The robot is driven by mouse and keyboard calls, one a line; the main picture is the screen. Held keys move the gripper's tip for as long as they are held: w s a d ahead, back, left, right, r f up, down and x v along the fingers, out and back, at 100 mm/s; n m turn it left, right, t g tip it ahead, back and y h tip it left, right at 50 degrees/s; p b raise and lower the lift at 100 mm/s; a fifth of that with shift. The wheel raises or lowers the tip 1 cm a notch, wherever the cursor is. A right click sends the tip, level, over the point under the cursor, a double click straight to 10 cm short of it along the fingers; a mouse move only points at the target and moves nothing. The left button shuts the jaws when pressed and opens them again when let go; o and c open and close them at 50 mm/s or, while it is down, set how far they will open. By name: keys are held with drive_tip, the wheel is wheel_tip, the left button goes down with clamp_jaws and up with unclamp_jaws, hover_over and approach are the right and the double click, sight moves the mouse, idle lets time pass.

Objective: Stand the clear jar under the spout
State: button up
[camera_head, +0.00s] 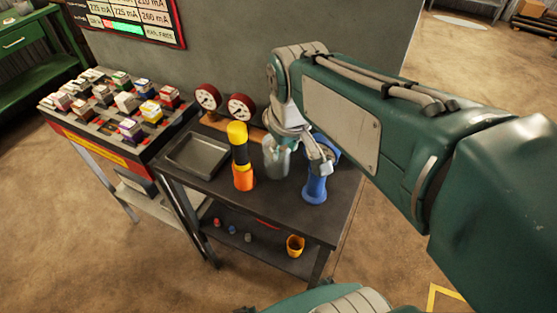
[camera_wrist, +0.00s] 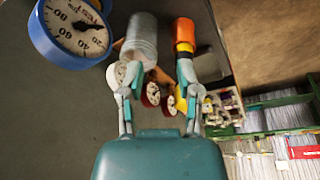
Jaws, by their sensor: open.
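The clear jar (camera_head: 277,160) stands upright on the dark table top, between an orange, black and yellow cylinder and a blue stand. In the wrist view the jar (camera_wrist: 143,32) shows beyond my fingertips, nearer the left one. My gripper (camera_head: 303,152) is at the jar's right side in the head view, partly overlapping it. In the wrist view my gripper (camera_wrist: 157,72) is open, fingers apart, with nothing clearly held between them. Contact with the jar cannot be told. I cannot make out a spout in either view.
The blue stand (camera_head: 315,187) carries a round gauge (camera_wrist: 75,25). The orange-based cylinder (camera_head: 242,172) is close left of the jar. Two red gauges (camera_head: 208,97) stand behind, and an empty metal tray (camera_head: 197,154) lies left. The table's (camera_head: 290,217) front strip is clear.

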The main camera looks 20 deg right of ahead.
drive_tip(key=w+f+n+g, duration=0.3)
drive_tip(key=w+f, duration=0.2)
drive_tip(key=w, duration=0.4)
hover_over(269, 178)
wheel_tip(269, 178, down, 11)
drive_tip(key=shift+r, duration=0.1)
drive_tip(key=shift+c, duration=0.3)
clamp_jaws()
